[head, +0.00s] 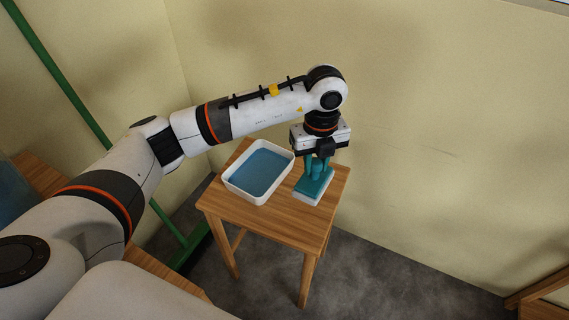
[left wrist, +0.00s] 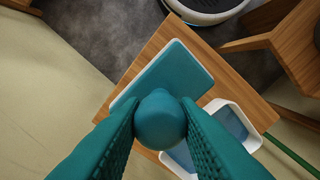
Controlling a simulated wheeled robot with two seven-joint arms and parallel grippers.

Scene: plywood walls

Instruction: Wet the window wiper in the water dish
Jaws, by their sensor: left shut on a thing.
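The window wiper (head: 312,188) is a flat teal block with a white underside, at the right part of the small wooden table (head: 268,220). My left gripper (head: 318,170) points down and is shut on its handle. In the left wrist view the teal fingers (left wrist: 160,130) close on the wiper's round knob, with the flat wiper head (left wrist: 178,75) beyond. The water dish (head: 233,187) is a white rectangular tray with blue water, just left of the wiper on the table. It also shows in the left wrist view (left wrist: 254,139). I cannot tell whether the wiper touches the tabletop. My right gripper is not in view.
Pale walls (head: 420,120) stand behind and right of the table. A green pole (head: 60,75) leans at the left. Another wooden piece (head: 540,291) is at the lower right. The grey floor (head: 390,280) between is clear.

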